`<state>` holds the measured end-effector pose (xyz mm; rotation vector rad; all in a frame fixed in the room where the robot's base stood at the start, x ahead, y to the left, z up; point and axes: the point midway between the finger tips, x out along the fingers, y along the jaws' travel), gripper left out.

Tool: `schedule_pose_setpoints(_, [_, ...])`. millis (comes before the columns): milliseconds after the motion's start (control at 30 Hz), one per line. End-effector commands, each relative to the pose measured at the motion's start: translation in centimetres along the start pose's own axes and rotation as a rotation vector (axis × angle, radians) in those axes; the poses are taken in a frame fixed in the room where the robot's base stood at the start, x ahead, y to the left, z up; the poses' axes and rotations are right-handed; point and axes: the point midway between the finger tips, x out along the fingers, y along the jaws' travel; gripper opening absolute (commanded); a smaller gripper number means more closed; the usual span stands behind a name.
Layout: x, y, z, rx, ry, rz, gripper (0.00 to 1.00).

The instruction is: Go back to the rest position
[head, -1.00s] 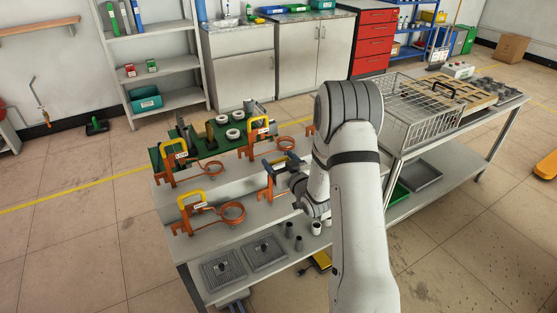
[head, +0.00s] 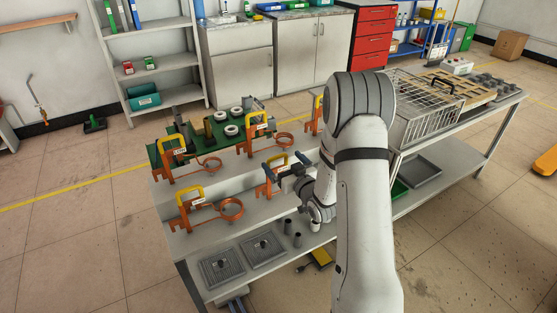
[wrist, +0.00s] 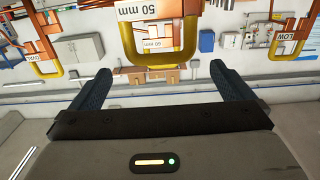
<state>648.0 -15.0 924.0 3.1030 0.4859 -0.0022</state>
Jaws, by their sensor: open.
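My gripper (head: 287,162) is open and empty over the stepped rack, on the near side of an orange copper coil with a yellow handle (head: 268,173). In the wrist view the gripper (wrist: 160,75) shows two dark fingers spread apart. A yellow handle (wrist: 160,68) with a 50 mm label lies beyond and between them, apart from both fingers. My arm hides part of the rack's right side.
Other yellow-handled coils stand on the rack: front left (head: 190,205), back left (head: 172,158) and back middle (head: 258,135). A green board (head: 205,150) with metal parts lies behind. A wire basket (head: 418,110) stands on the right table. Floor in front is mostly clear.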

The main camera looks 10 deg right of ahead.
Motion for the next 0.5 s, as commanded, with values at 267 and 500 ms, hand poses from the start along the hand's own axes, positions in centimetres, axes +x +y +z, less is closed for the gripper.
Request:
schedule_pose_setpoints(267, [-3.7, 0.0, 0.1, -0.001, 0.001, 0.000, 1.00])
schedule_pose_setpoints(500, [-4.1, -0.1, 0.0, -0.001, 0.001, -0.001, 1.00])
